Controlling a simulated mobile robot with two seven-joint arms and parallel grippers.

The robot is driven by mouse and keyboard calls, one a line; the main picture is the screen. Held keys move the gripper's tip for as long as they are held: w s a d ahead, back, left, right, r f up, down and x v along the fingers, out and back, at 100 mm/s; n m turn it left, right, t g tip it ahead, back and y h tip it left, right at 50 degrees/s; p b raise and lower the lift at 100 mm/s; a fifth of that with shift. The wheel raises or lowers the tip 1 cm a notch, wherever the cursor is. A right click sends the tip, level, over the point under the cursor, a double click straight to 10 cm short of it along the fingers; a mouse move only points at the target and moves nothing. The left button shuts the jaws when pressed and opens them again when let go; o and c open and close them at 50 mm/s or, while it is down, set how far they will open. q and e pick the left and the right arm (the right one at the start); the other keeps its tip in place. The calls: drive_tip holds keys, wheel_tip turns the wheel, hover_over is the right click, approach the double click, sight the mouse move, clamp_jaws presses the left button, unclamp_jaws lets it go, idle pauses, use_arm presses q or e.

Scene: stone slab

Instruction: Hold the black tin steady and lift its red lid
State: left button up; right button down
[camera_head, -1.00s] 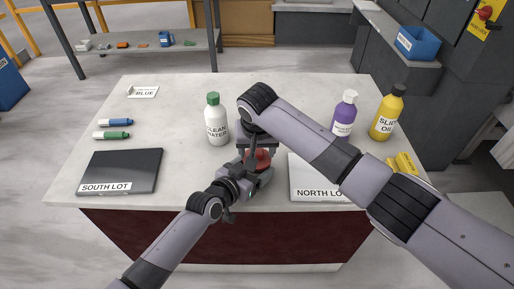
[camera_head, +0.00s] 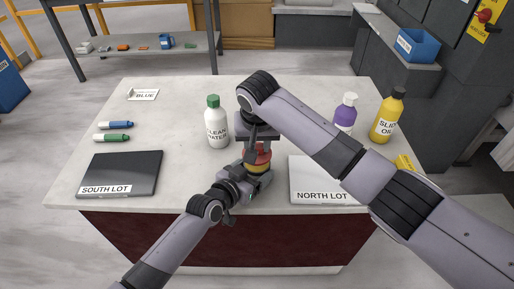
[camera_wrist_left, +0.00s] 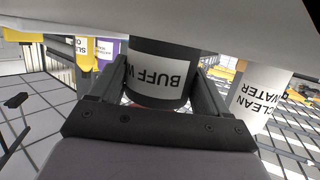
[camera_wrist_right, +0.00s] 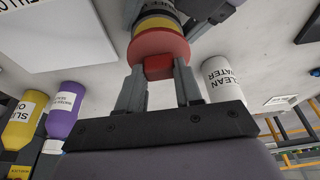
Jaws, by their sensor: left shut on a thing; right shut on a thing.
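The black tin (camera_wrist_left: 145,92), with a white label reading "BUFF W…", stands on the slab near its front edge. My left gripper (camera_head: 251,178) is shut around its sides. The red lid (camera_head: 262,156) shows above it in the head view, with a yellow band (camera_head: 258,168) below it. My right gripper (camera_head: 257,142) points down from above and is shut on the lid's red knob (camera_wrist_right: 158,68). In the right wrist view the red lid (camera_wrist_right: 160,43) sits squarely over the yellow band and tin. Whether lid and band touch is unclear.
The clean water bottle (camera_head: 217,128) stands close left of the tin. The North Lot plate (camera_head: 310,180) lies to the right, the South Lot plate (camera_head: 125,170) to the left. Purple (camera_head: 345,115) and yellow (camera_head: 386,118) bottles stand at the right. The slab's back middle is clear.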

sight(257, 147)
drive_tip(key=shift+r, duration=2.6)
use_arm(q)
drive_tip(key=o, duration=1.5)
drive_tip(key=shift+c, duration=0.2)
drive_tip(key=shift+s+a, duration=0.1)
drive_tip(key=v, duration=1.1)
drive_tip(key=shift+s+a+r, duration=0.2)
drive_tip(key=shift+s, duration=0.1)
